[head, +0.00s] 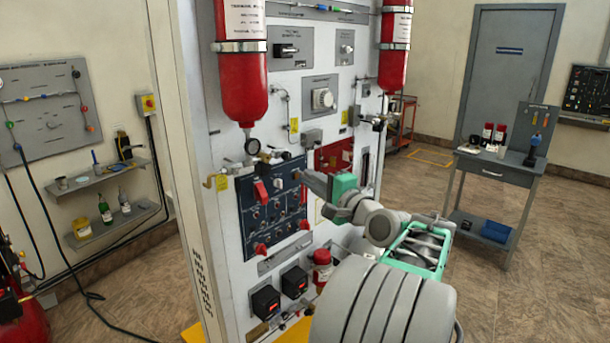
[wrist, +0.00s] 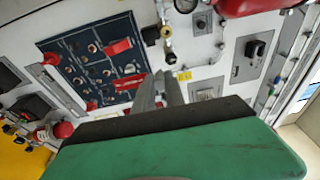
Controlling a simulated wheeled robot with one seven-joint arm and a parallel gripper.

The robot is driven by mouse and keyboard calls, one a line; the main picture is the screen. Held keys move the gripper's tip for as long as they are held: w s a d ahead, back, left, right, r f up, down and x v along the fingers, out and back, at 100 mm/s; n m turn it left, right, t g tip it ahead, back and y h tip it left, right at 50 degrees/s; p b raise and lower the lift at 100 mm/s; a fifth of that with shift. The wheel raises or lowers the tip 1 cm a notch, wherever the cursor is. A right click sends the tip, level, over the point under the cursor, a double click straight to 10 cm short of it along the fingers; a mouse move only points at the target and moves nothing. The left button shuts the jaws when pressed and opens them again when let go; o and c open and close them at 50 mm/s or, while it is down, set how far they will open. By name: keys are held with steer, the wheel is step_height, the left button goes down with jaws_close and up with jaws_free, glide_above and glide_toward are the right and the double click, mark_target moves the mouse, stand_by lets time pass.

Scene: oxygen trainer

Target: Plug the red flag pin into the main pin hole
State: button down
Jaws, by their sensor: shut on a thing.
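My gripper (head: 301,176) is at the upper right part of the dark blue panel (head: 246,215), with its fingers close together. In the wrist view the two grey fingers (wrist: 156,90) point at the same panel (wrist: 78,52). A small red piece (wrist: 128,81) shows beside the fingertips and appears to be the red flag pin in their grip; its shaft is hidden. Another red flag-shaped part (head: 260,190) sits at the panel's upper left and also shows in the wrist view (wrist: 117,47). I cannot pick out the main pin hole, nor tell whether the pin touches the panel.
A gauge (head: 252,146) and brass valve fittings (wrist: 168,40) stick out above the panel. Red cylinders (head: 243,70) hang higher up. Two black boxes (head: 266,300) and a red-capped part (head: 322,268) are below. Open floor lies to the right, before a side table (head: 505,168).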

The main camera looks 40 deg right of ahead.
steer(key=a+r+n+y, duration=0.2)
steer(key=a+r+y, duration=0.1)
steer(key=shift+s+y, duration=0.1)
steer(key=shift+y, duration=0.3)
steer(key=shift+s+p, duration=0.15)
steer(key=shift+p, duration=0.15)
steer(key=shift+w+a+p, duration=0.15)
steer(key=shift+w+p, duration=0.85)
steer(key=shift+w, duration=1.9)
steer(key=shift+p, duration=0.55)
steer(key=shift+w+p, duration=0.8)
steer(key=shift+w, duration=1.15)
